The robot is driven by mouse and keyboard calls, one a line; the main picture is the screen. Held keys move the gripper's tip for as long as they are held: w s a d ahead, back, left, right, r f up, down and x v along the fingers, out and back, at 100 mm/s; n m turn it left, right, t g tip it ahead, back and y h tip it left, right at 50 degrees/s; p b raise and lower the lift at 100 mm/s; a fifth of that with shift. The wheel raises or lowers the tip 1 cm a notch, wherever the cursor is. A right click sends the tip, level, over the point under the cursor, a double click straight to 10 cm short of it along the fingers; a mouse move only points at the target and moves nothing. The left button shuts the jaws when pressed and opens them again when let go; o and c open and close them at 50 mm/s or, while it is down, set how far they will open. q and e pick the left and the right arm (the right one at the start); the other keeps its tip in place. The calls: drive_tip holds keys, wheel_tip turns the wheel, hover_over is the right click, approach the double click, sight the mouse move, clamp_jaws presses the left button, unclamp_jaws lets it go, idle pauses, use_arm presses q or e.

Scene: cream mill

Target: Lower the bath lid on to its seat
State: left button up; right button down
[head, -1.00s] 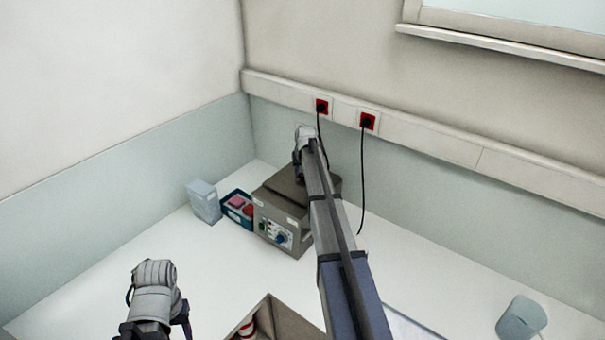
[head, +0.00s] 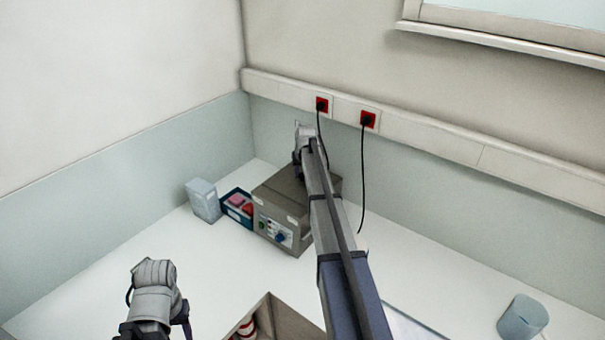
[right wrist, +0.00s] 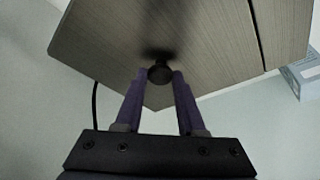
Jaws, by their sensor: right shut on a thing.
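The bath (head: 285,215) is a grey-brown box with a control panel on its front, standing on the white bench in the head view. Its lid (head: 285,188) looks level with the top of the box; the arm covers part of it. In the right wrist view the lid (right wrist: 110,45) is a flat wood-grained plate with a dark round knob (right wrist: 160,74). My right gripper (right wrist: 159,78) is shut on that knob. A dark straight seam runs beside the plate there. Whether the lid bears fully on its seat I cannot tell. My left gripper (head: 150,328) is at the bottom left, jaws unclear.
A pale box (head: 203,201) and a dark blue tray (head: 237,221) with pink and red things stand left of the bath. Two cables hang from red sockets (head: 368,120) behind it. An open brown box (head: 290,318) is in front; a blue-grey cylinder (head: 522,318) is right.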

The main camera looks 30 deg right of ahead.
sight(302, 173)
unclamp_jaws()
idle(0.6)
drive_tip(key=shift+r, duration=0.1)
drive_tip(key=shift+r+p, duration=1.45)
drive_tip(key=shift+p, duration=0.05)
drive_tip(key=shift+r+p, duration=1.45)
drive_tip(key=shift+p, duration=0.05)
drive_tip(key=shift+r, duration=0.1)
